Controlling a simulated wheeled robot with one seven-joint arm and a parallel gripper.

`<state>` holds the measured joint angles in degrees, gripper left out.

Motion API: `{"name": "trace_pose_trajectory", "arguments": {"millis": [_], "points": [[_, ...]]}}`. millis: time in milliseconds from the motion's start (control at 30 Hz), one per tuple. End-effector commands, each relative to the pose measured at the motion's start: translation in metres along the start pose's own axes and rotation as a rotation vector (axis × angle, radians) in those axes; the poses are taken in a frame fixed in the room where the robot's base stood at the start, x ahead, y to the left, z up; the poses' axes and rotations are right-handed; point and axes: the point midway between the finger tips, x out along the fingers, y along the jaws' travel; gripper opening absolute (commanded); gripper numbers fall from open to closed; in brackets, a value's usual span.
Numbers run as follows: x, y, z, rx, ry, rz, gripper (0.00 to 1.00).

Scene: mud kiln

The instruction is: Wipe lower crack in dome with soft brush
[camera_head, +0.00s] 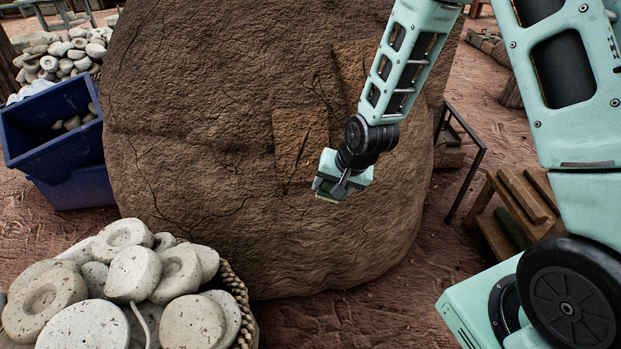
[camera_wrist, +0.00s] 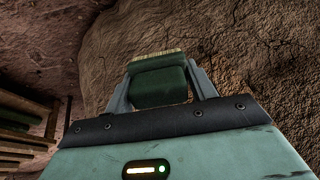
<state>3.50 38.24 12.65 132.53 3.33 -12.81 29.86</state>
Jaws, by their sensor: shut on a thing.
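The brown mud dome (camera_head: 220,120) fills the middle of the head view, with its rough wall also in the wrist view (camera_wrist: 240,50). Thin dark cracks run over it. One crack (camera_head: 297,155) crosses a lighter square patch, and fainter ones run along the lower wall. I cannot tell which is the lower crack. My gripper (camera_head: 340,188) is in front of the dome, just right of and below that patch. It is shut on a dark green brush (camera_wrist: 158,85) with pale bristles (camera_wrist: 155,55) pointing towards the wall. I cannot tell whether the bristles touch the wall.
A basket (camera_head: 240,300) heaped with pale stone discs stands at the front left. A blue bin (camera_head: 50,135) is at the left. A wooden rack (camera_head: 515,205) and a dark metal stand (camera_head: 465,150) are at the right. Reddish ground between them is clear.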

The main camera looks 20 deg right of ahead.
Motion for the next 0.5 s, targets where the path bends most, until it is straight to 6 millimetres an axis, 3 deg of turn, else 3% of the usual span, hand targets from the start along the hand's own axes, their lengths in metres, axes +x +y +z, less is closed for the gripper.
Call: {"name": "trace_pose_trajectory", "arguments": {"millis": [200,500], "points": [[0.018,-0.015,0.008,0.156,0.188,-0.084,0.38],[0.022,-0.034,0.006,0.329,0.469,-0.178,0.38]]}}
